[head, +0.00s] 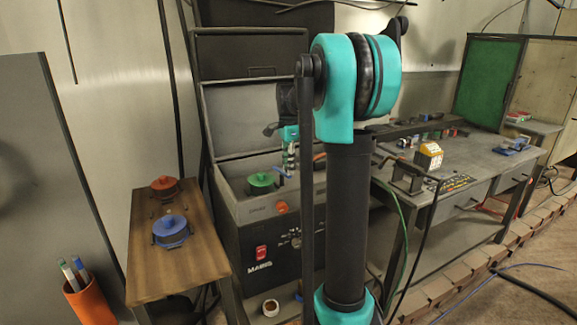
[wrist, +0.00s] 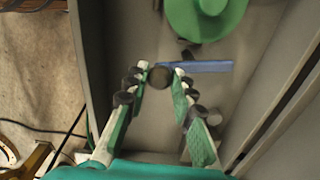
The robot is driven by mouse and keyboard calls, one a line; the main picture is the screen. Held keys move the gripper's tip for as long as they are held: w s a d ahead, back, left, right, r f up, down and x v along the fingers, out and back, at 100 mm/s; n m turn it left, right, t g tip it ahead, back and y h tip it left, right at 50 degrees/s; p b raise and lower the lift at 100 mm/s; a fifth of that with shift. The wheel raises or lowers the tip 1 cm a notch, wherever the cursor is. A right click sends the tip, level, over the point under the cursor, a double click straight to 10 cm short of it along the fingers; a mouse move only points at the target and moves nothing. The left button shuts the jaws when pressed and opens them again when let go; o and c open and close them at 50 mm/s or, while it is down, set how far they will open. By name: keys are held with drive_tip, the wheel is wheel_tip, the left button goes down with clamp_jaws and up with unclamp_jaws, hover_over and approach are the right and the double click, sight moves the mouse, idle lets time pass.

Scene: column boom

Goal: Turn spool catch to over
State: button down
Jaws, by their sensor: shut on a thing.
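The spool catch (wrist: 205,66) is a blue bar with a dark round knob at its left end. It lies beside the green spool (wrist: 205,15) in the wrist view. My gripper (wrist: 160,76) is shut on the catch's dark knob, with one green-padded finger on each side. In the head view my gripper (head: 289,165) points down into the open grey machine, to the right of the green spool (head: 262,181). Only a little of the blue catch (head: 279,171) shows there; the fingers hide much of it.
The grey machine's wall (wrist: 95,60) stands close to the left of my fingers. A wooden table (head: 180,262) with a red spool (head: 165,186) and a blue spool (head: 171,230) stands at left. A grey workbench (head: 470,160) with tools is at right.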

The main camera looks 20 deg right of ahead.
drive_tip(key=shift+w+d+n, duration=0.1)
drive_tip(key=shift+d+n, duration=0.05)
drive_tip(key=shift+n, duration=0.25)
drive_tip(key=shift+w+d+n, duration=0.45)
drive_tip(key=shift+w+n, duration=0.35)
drive_tip(key=shift+n, duration=1.75)
drive_tip(key=shift+w+d+n, duration=0.45)
drive_tip(key=shift+w+n, duration=0.35)
drive_tip(key=shift+n, duration=1.7)
drive_tip(key=shift+w+d+n, duration=0.45)
drive_tip(key=shift+w+n, duration=0.35)
drive_tip(key=shift+n, duration=1.75)
drive_tip(key=c, duration=1.3)
unclamp_jaws()
drive_tip(key=shift+o, duration=0.2)
wheel_tip(320, 180, up, 12)
